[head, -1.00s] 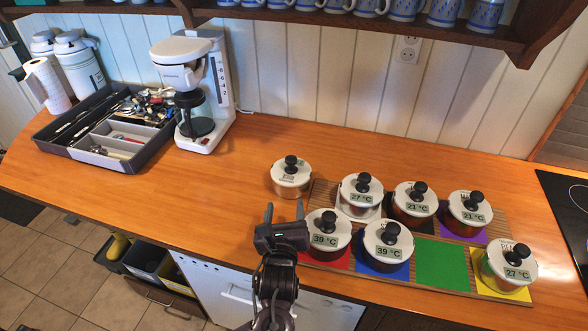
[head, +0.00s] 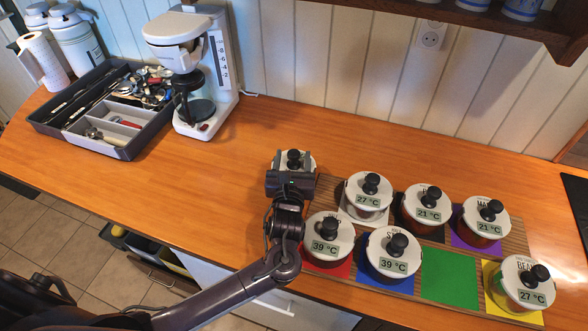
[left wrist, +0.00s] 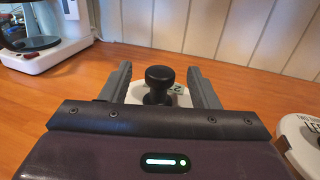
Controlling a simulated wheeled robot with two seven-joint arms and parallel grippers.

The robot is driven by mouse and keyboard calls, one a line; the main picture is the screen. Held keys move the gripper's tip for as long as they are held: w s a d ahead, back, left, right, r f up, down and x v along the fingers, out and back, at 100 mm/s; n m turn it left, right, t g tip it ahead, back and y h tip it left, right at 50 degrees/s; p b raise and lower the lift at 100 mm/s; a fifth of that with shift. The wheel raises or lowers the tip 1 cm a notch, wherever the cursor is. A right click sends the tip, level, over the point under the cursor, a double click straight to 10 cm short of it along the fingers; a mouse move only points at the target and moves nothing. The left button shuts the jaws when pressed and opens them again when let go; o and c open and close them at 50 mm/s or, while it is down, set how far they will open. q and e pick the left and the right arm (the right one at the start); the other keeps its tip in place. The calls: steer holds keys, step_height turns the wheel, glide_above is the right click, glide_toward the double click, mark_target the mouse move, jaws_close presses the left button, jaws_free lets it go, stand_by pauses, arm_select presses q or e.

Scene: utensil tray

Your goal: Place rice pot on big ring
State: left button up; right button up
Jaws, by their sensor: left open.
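A white-lidded pot with a black knob (head: 293,155) stands alone left of the coloured board, and its lid (left wrist: 138,93) shows in the left wrist view. Its name cannot be read, so I cannot tell if it is the rice pot. My left gripper (head: 291,165) is open at this pot, with its fingers either side of the knob (left wrist: 159,84) in the left wrist view. The fingers look apart from the knob. The black hob (head: 577,212) is cut off at the right edge, and no big ring can be made out. My right gripper is not in view.
Several lidded pots with temperature labels stand on the board right of my gripper, the nearest at its front left (head: 328,238). A green square (head: 450,276) is bare. A coffee maker (head: 215,70) and utensil tray (head: 55,130) stand left. The counter's middle is clear.

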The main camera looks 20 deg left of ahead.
arm_select(q)
steer(key=shift+w+a, duration=0.15)
steer(key=shift+w, duration=0.85)
jaws_close()
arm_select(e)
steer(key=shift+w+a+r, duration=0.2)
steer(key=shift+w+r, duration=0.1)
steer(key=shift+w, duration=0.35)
